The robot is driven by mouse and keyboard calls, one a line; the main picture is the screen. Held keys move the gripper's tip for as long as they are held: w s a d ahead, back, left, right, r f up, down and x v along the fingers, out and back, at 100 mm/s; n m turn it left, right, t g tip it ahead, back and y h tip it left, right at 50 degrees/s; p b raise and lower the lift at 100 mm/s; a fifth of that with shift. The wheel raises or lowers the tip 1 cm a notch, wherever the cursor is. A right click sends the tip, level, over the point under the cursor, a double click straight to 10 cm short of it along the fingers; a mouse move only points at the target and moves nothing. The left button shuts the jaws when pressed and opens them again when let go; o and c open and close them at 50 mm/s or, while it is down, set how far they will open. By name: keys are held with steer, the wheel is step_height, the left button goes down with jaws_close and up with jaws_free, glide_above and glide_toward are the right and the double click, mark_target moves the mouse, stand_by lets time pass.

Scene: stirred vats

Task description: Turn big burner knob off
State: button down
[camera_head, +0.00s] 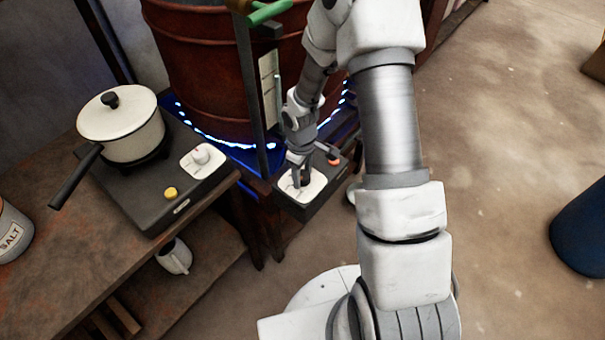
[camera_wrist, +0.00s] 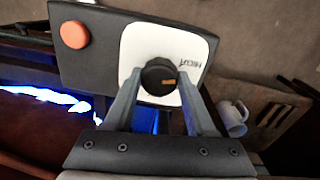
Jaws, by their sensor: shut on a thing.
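The big burner knob (camera_wrist: 157,84) is dark with an orange mark pointing right in the wrist view. It sits on a white plate (camera_wrist: 139,45) with lettering at the plate's right. My gripper (camera_wrist: 159,76) is shut on the knob, one finger on each side. In the head view, my gripper (camera_head: 299,180) comes down onto the white plate (camera_head: 313,188) on the dark control box (camera_head: 318,205), and the fingers partly hide the knob. Blue flames (camera_head: 215,140) burn under the large red-brown vat (camera_head: 200,70).
An orange button (camera_wrist: 75,35) is on the same box. To the left, a smaller burner unit (camera_head: 150,205) has a pale knob (camera_head: 201,155), a yellow button (camera_head: 171,193) and a lidded pot (camera_head: 128,135). A mug (camera_head: 174,257) sits on the lower shelf. Floor at right is mostly clear.

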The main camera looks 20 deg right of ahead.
steer(key=m, duration=0.5)
steer(key=shift+m+b, duration=0.3)
steer(key=shift+b, duration=0.05)
steer(key=m, duration=0.5)
steer(key=shift+m, duration=0.3)
steer(key=m+p, duration=0.1)
steer(key=m, duration=0.4)
steer(key=shift+r, duration=0.1)
steer(key=m+p, duration=0.2)
steer(key=m, duration=0.3)
steer(key=shift+g, duration=0.3)
steer(key=shift+m, duration=0.3)
steer(key=shift+c, duration=1.1)
jaws_free()
steer(key=shift+w, duration=0.1)
step_height(320, 180, up, 12)
steer(key=p, duration=0.3)
steer(key=shift+w, duration=0.15)
